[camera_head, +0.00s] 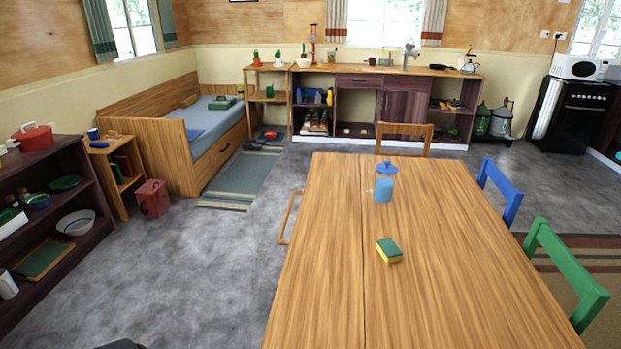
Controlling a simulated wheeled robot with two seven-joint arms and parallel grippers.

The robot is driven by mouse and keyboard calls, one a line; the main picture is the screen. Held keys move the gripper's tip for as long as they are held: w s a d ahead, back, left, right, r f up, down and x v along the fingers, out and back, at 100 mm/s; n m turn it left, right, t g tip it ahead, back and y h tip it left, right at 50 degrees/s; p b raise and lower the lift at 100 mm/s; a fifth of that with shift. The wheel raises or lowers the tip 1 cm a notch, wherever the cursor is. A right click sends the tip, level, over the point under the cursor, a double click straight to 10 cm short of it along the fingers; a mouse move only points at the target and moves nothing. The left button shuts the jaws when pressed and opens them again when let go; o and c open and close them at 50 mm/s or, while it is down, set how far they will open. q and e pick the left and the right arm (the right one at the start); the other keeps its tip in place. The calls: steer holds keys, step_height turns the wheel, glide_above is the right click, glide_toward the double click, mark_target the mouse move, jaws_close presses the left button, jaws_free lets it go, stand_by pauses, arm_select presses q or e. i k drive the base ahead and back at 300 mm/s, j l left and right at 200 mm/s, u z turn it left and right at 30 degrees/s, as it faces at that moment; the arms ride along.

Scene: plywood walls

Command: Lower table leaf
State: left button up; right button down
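A wooden table (440,290) fills the lower right of the head view. A thin seam runs lengthwise along its top. The leaf (325,250) to the left of the seam is raised, level with the rest of the top. A light wooden frame (288,218) shows beside the leaf's left edge; I cannot tell whether it is a leg or a chair. A blue-lidded jar (384,187) and a green and yellow sponge (389,250) stand right of the seam. The leaf's underside is hidden. Neither gripper is in view.
Grey floor left of the table is clear up to a dark shelf (45,165). A wooden chair (405,132) stands at the table's far end. A blue chair (500,190) and a green chair (565,270) stand along its right side. A rug (242,180) lies by the bed.

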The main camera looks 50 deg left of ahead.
mark_target(318, 301)
steer(key=u, duration=1.35)
